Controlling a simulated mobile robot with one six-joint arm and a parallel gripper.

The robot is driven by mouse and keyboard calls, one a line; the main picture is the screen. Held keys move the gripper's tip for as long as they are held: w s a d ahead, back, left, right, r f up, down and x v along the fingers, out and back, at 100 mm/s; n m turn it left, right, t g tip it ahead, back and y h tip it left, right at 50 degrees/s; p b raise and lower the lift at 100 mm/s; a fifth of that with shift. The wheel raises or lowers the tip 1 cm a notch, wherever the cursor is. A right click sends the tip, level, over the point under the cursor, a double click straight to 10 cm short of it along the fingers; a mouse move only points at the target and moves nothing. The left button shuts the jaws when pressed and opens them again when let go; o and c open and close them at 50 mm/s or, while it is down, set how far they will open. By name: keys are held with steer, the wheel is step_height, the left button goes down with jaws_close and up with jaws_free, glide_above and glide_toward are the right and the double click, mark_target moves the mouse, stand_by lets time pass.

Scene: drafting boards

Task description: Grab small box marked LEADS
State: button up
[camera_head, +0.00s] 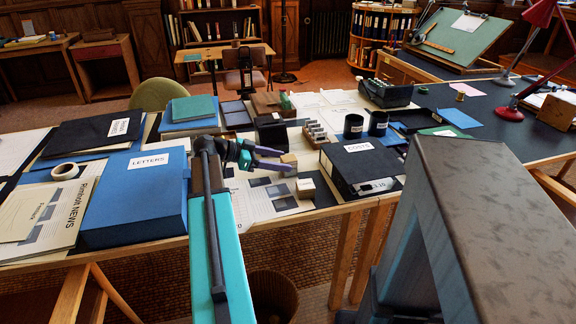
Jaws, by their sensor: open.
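Two small boxes lie near the front edge of the desk. One is a tan block (289,160) right at my fingertips. The other is a cream box (305,188) a little nearer the desk edge. I cannot read LEADS on either one. My gripper (280,160) is open, with two purple fingers pointing right above the desk. The tan block shows at or just beyond the finger ends; I cannot tell whether it is touched.
A blue box labelled LETTERS (130,195) stands left of my arm. A black box file labelled COSTS (357,165) stands to the right. Dark cups (353,126) and a wooden holder (316,133) stand behind. Printed sheets (258,205) lie below the gripper.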

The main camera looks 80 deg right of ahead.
mark_target(288, 158)
steer(key=shift+x, duration=1.9)
steer(key=shift+d, duration=0.1)
steer(key=c, duration=1.2)
steer(key=shift+r, duration=0.2)
steer(key=shift+r, duration=1.3)
steer(key=a, duration=0.4)
steer(key=a+r, duration=0.1)
steer(key=a, duration=0.4)
steer(key=s+a, duration=0.1)
steer(key=a, duration=0.3)
steer(key=shift+s+a+r, duration=0.1)
steer(key=shift+a+r, duration=0.05)
steer(key=shift+r, duration=0.25)
steer(key=shift+a+f+b, duration=0.1)
steer(key=shift+f+b, duration=0.05)
steer(key=shift+b, duration=0.25)
steer(key=shift+a+b, duration=0.15)
steer(key=shift+b, duration=0.6)
